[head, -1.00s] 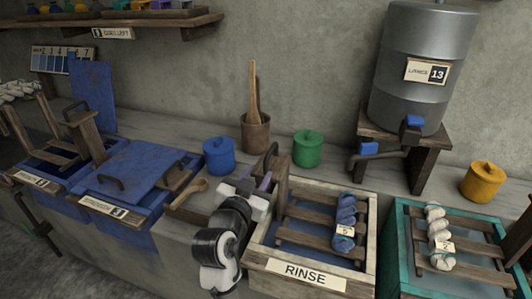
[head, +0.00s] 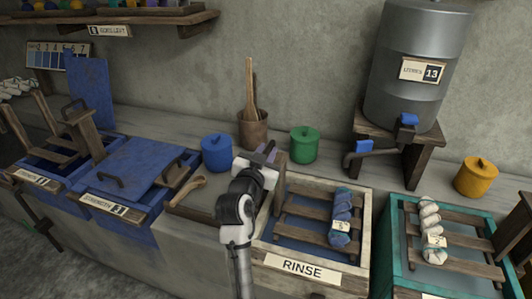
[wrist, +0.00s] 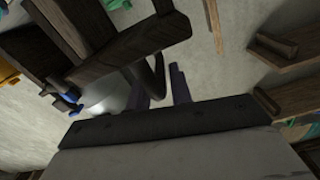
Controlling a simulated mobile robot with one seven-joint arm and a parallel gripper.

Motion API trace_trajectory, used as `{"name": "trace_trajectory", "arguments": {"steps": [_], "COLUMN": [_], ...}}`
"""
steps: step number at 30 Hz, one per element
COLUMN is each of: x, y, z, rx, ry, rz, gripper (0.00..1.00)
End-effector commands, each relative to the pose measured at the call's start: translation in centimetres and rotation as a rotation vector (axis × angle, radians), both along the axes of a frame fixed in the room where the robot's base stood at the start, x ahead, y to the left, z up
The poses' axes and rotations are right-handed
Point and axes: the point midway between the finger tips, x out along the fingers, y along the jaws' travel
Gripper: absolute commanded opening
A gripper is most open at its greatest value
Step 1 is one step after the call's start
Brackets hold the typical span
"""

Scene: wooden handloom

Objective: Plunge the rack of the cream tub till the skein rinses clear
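The cream tub (head: 361,271), labelled RINSE, stands at the front, with dark blue liquid visible below its slatted wooden rack (head: 313,214). A blue skein with pale patches (head: 341,228) and a tag reading 5 lies over the slats. A dark wooden post (head: 280,180) rises at the rack's left end; its handle is hidden behind my gripper in the head view. My gripper (head: 267,153) is beside the top of the post. In the wrist view its two purple-grey fingers (wrist: 162,88) stand apart, near a dark curved handle (wrist: 157,74); whether they straddle it is unclear.
A teal tub (head: 394,250) with a pale skein stands right of the cream tub. Blue vats with a lid (head: 135,165) are at left. Blue, green (head: 304,146) and yellow jars, a stick pot (head: 253,130) and a metal tank (head: 415,75) stand behind. A wooden scoop (head: 188,190) lies left.

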Motion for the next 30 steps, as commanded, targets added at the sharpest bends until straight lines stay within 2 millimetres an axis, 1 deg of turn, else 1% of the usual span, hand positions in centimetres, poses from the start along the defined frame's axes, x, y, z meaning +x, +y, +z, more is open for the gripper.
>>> {"name": "trace_trajectory", "arguments": {"steps": [1, 4, 5, 13, 20, 28, 29, 30], "x": [0.0, 0.0, 0.0, 0.0, 0.0, 0.0, 0.0, 0.0], "y": [0.0, 0.0, 0.0, 0.1, 0.1, 0.1, 0.1, 0.1], "z": [0.0, 0.0, 0.0, 0.2, 3.4, 3.6, 3.6, 3.6], "rx": [0.0, 0.0, 0.0, 0.0, 0.001, 0.0, 0.0, 0.0], "ry": [0.0, 0.0, 0.0, 0.0, -0.003, -0.008, -0.008, -0.009], "rz": [0.0, 0.0, 0.0, 0.001, 0.002, 0.003, 0.003, 0.003], "gripper": [0.15, 0.02, 0.0, 0.0, 0.0, 0.0, 0.15, 0.21]}}
